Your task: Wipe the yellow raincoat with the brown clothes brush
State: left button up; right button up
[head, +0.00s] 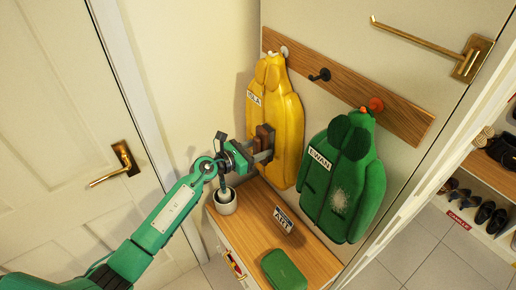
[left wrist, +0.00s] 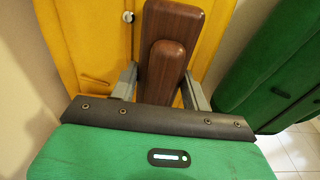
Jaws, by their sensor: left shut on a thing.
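The yellow raincoat (head: 287,108) hangs on a hook at the left of the wooden rail, with a name label at its upper left. My left gripper (head: 262,154) is shut on the brown clothes brush (head: 264,139) in front of the coat's lower left part. In the left wrist view the brush (left wrist: 165,65) stands upright between the fingers, with the raincoat (left wrist: 82,50) right behind it. The brush's far face is hidden, so I cannot tell whether it touches the coat. My right gripper is not in view.
A green coat (head: 343,180) labelled EWAN, with a pale patch, hangs to the right. Below, a wooden bench top (head: 250,225) holds a white pot (head: 225,201), an ART sign (head: 283,220) and a green case (head: 284,270). A door stands at left, shoe shelves at right.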

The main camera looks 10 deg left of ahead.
pick_arm(q)
jog(key=shift+f+v, duration=0.15)
jog(key=shift+v, duration=0.95)
jog(key=shift+f+v, duration=0.1)
jog(key=shift+v, duration=1.85)
jog(key=v, duration=0.3)
jog(key=shift+f+b, duration=0.2)
jog(key=shift+b, duration=0.1)
jog(key=shift+w+d, duration=0.1)
jog(key=x, duration=0.2)
jog(key=p+x, duration=0.1)
jog(key=x, duration=0.1)
jog(key=shift+d+r, duration=0.2)
jog(key=shift+r, duration=0.1)
jog(key=shift+x, duration=1.3)
